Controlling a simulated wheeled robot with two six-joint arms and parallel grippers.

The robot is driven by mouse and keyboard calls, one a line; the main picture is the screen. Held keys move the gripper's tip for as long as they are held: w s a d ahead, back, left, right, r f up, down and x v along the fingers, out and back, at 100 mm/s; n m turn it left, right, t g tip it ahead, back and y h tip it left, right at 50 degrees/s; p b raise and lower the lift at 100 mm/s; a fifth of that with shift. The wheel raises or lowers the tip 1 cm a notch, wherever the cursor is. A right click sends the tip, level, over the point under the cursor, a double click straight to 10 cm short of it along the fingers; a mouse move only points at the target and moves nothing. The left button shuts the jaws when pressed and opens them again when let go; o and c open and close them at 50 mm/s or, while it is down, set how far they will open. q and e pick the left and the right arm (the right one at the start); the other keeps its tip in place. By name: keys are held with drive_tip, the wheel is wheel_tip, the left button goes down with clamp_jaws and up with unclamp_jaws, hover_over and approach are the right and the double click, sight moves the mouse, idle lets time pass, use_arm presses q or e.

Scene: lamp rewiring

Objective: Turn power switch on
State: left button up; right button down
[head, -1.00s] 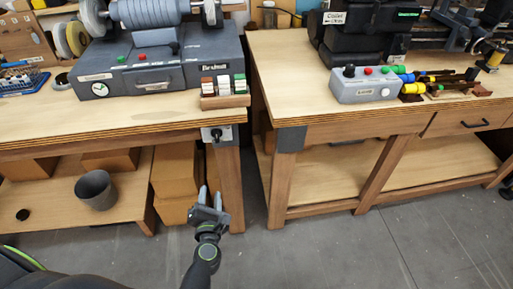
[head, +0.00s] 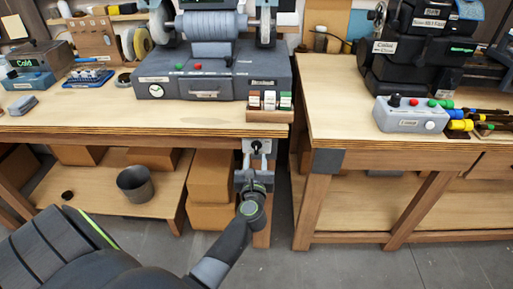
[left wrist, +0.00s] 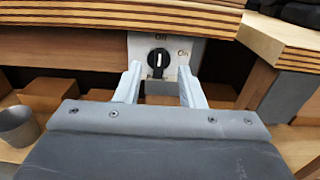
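The power switch (left wrist: 158,60) is a black rotary knob with a white pointer line on a light grey plate (left wrist: 172,44). The plate is mounted under the front edge of the left workbench, with "Off" at its top and "On" at its right. The pointer stands upright, toward "Off". It also shows small in the head view (head: 256,146). My left gripper (left wrist: 160,82) is open, its two fingers pointing at the plate just below and either side of the knob. I cannot tell whether they touch it. My right gripper is not in view.
The left bench's edge (head: 150,134) overhangs the switch. A bucket (head: 133,183) and cardboard boxes (head: 211,178) sit below. The right bench (head: 320,100) stands beside, past a narrow gap.

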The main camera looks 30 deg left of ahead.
sight(256, 146)
use_arm(q)
drive_tip(key=b+x, duration=0.1)
drive_tip(key=x, duration=0.5)
drive_tip(key=shift+w+a, duration=0.1)
drive_tip(key=shift+w, duration=0.1)
